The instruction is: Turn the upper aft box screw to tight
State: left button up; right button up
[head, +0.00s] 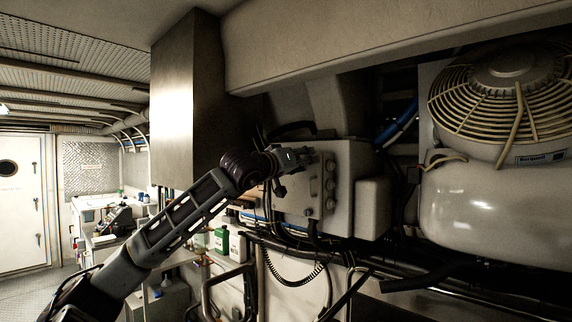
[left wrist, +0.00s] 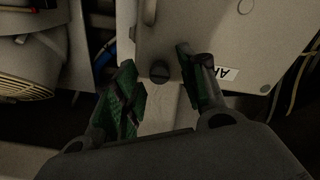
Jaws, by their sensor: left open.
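The grey control box (head: 342,165) is mounted on the wall right of centre in the head view. Its face (left wrist: 215,38) fills the upper middle of the left wrist view. A dark round slotted screw (left wrist: 159,72) sits near the edge of that face; its slot looks roughly crosswise. I take it as the upper aft screw, but no label confirms this. My left gripper (head: 296,157) is at the box's upper left corner. In the wrist view its open jaws (left wrist: 157,62) stand on both sides of the screw, apart from it. In the head view the gripper hides the screw.
A white label (left wrist: 227,74) is beside the right finger. Cables (head: 290,235) hang below the box. A white tank with a fan guard (head: 497,105) stands at right; a metal duct (head: 187,95) is at left.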

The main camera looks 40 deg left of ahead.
pick_arm(q)
jog(key=s, duration=1.1)
jog(key=shift+s+a+f, duration=0.3)
jog(key=shift+a+f, duration=0.1)
jog(key=shift+a, duration=0.05)
dwell(0.5)
dwell(0.9)
